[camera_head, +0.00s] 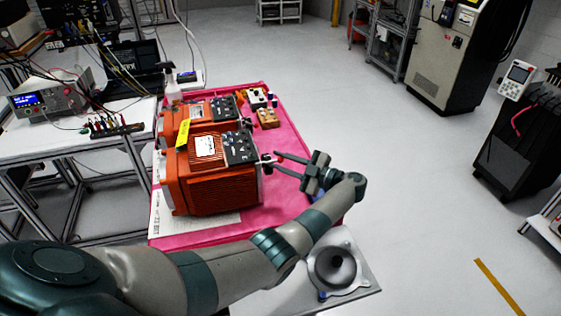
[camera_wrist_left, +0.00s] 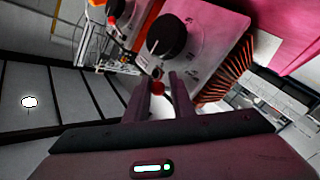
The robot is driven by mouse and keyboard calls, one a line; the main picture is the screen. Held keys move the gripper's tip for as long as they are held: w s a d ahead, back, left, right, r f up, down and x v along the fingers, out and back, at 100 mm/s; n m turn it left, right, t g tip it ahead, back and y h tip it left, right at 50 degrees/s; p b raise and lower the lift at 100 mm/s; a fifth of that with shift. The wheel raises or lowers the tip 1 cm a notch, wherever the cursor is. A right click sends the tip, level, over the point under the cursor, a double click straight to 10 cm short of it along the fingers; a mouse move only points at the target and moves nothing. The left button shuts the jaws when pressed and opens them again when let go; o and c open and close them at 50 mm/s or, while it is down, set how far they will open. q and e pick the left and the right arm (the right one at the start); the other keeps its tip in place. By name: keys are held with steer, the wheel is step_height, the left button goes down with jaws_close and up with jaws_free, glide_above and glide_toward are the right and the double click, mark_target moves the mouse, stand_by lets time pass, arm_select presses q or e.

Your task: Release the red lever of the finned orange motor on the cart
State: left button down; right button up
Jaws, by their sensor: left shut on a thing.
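The finned orange motor (camera_head: 215,187) sits on the cart's pink top (camera_head: 285,205), the nearer of two orange units. It carries a black connector panel and a yellow tag on top. My left gripper (camera_head: 277,162) reaches its right end from the right, fingers pointing left. In the left wrist view, the red lever's round knob (camera_wrist_left: 157,88) lies between the fingertips of my left gripper (camera_wrist_left: 160,82), which is shut on it. A black dial (camera_wrist_left: 166,36) on a pale plate is just beyond. The lever's lower part is hard to make out. My right gripper is not in view.
A second orange unit (camera_head: 184,113) stands close behind the motor. A small tan block (camera_head: 268,118) and other small parts lie behind on the cart. A bench with instruments (camera_head: 45,98) is at the left.

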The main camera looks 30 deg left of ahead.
arm_select(q)
steer(key=shift+r+n+h+p, duration=0.75)
steer(key=shift+r+n+h, duration=0.15)
steer(key=shift+r, duration=0.05)
steer(key=shift+s+a+r+n+t+h+p, duration=0.2)
steer(key=shift+n+t+h+p, duration=0.1)
steer(key=shift+n+t+h, duration=0.15)
steer(key=c, duration=1.4)
jaws_free()
steer(key=shift+c, duration=0.2)
steer(key=shift+s+r, duration=0.1)
steer(key=shift+s, duration=0.15)
steer(key=shift+w+d, duration=0.15)
steer(key=shift+w, duration=0.05)
